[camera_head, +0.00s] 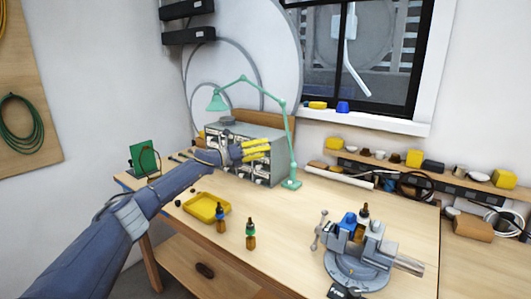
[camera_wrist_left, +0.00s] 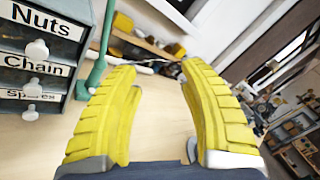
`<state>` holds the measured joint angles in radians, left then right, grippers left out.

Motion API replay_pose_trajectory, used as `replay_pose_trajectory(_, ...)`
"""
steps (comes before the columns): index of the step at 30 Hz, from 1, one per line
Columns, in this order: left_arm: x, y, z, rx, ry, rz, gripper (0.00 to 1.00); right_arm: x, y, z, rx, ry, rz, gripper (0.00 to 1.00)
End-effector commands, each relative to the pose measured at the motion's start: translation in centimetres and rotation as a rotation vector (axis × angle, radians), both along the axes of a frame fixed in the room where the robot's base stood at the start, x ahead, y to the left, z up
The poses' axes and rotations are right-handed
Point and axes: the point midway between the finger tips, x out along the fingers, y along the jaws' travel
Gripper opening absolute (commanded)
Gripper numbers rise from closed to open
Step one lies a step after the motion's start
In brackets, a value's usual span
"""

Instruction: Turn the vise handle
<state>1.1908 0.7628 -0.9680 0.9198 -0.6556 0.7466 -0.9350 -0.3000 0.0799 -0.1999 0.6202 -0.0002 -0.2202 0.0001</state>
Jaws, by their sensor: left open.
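The grey vise (camera_head: 360,258) stands on the right part of the workbench in the head view. Its handle (camera_head: 320,231) is a thin bar with rounded ends on the vise's left side, standing steeply. Something blue sits at the vise's jaws. My left gripper (camera_head: 258,150) has yellow fingers and is up and left of the vise, well apart from the handle, in front of the drawer cabinet. In the left wrist view its fingers (camera_wrist_left: 158,72) are spread with nothing between them. I cannot make out the vise handle in the left wrist view. My right gripper is not in view.
The drawer cabinet (camera_wrist_left: 38,60) is close beside the left gripper. A green lamp (camera_head: 289,140) stands right of it. A yellow tray (camera_head: 206,207) and two small bottles (camera_head: 250,236) are on the bench's front left. The bench between the lamp and vise is largely clear.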

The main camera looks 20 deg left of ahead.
Motion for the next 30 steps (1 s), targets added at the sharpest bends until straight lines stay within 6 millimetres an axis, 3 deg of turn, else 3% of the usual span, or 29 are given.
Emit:
replay_pose_trajectory(3, -0.1, -0.5, -1.5, -0.004, 0.017, -0.007, 0.27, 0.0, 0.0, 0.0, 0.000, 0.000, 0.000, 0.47)
replay_pose_trajectory(7, -1.4, -4.8, -3.3, 0.076, -0.006, -0.084, 0.12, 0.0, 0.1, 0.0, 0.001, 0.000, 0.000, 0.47)
replay_pose_trajectory(10, -3.1, -8.5, -5.1, 0.245, -0.088, -0.171, 0.00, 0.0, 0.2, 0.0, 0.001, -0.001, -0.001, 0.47)
replay_pose_trajectory(15, -6.6, -14.4, -8.0, 0.636, -0.347, -0.347, 0.00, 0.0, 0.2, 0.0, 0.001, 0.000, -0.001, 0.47)
replay_pose_trajectory(18, -8.4, -16.6, -9.6, 0.871, -0.532, -0.449, 0.00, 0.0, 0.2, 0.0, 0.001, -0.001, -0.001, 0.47)
replay_pose_trajectory(24, -10.5, -18.3, -11.5, 1.250, -0.863, -0.606, 0.00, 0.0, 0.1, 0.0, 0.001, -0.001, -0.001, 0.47)
replay_pose_trajectory(30, -11.0, -18.0, -12.6, 1.429, -1.034, -0.688, 0.00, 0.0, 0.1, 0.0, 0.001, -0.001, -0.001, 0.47)
